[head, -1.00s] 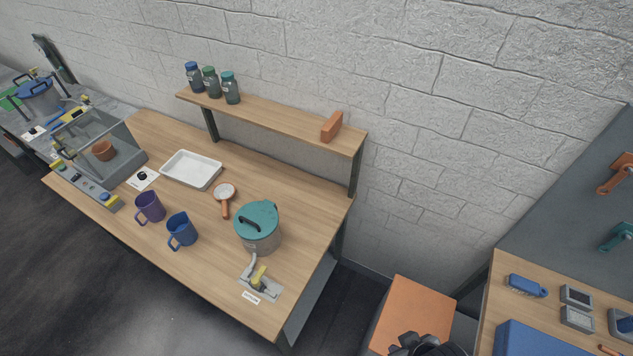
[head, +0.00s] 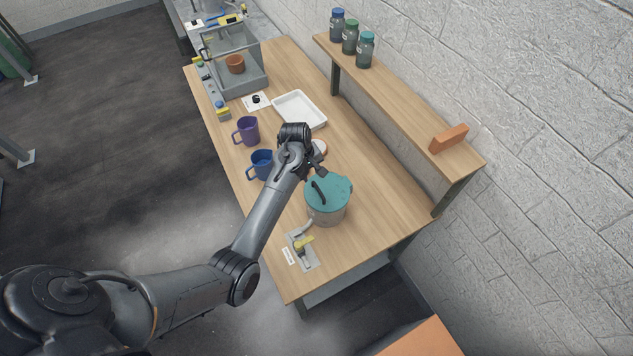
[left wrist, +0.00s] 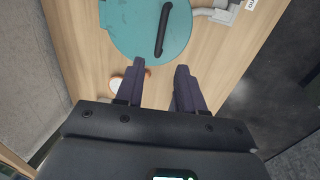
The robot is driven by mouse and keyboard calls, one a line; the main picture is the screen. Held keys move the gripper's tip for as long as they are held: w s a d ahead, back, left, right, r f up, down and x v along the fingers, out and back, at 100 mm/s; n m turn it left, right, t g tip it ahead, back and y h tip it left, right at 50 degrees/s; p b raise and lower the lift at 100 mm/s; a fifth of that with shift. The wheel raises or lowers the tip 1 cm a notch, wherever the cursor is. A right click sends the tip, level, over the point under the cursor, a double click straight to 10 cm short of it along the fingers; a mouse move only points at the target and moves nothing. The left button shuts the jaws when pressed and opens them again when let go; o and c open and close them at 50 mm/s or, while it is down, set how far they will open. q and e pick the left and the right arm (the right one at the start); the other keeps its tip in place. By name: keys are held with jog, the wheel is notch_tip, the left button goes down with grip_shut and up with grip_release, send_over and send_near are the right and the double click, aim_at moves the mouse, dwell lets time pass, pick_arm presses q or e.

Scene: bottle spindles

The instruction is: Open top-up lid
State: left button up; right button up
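A grey pot with a teal lid (head: 333,188) stands on the near part of the wooden table. The lid has a black bar handle (head: 318,191) and sits on the pot. My left gripper (head: 318,172) is just beyond the pot, close to the lid's edge. In the left wrist view the gripper (left wrist: 158,80) is open, with nothing between its two fingers. The lid (left wrist: 130,30) and its handle (left wrist: 163,30) lie ahead of the fingertips, apart from them. My right gripper is not in view.
A latch-like fixture with a yellow part (head: 303,244) sits in front of the pot. Blue (head: 262,165) and purple (head: 248,130) mugs stand left of my arm. A white tray (head: 300,109) lies behind. A raised shelf (head: 400,105) holds bottles and an orange block (head: 449,138).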

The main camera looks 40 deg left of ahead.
aim_at(316, 186)
pick_arm(q)
jog(key=f, duration=0.2)
jog(key=w+f, duration=0.1)
jog(key=f, duration=0.5)
jog(key=shift+w+d, duration=0.3)
jog(key=shift+d, duration=0.05)
jog(key=shift+c, duration=0.5)
grip_shut()
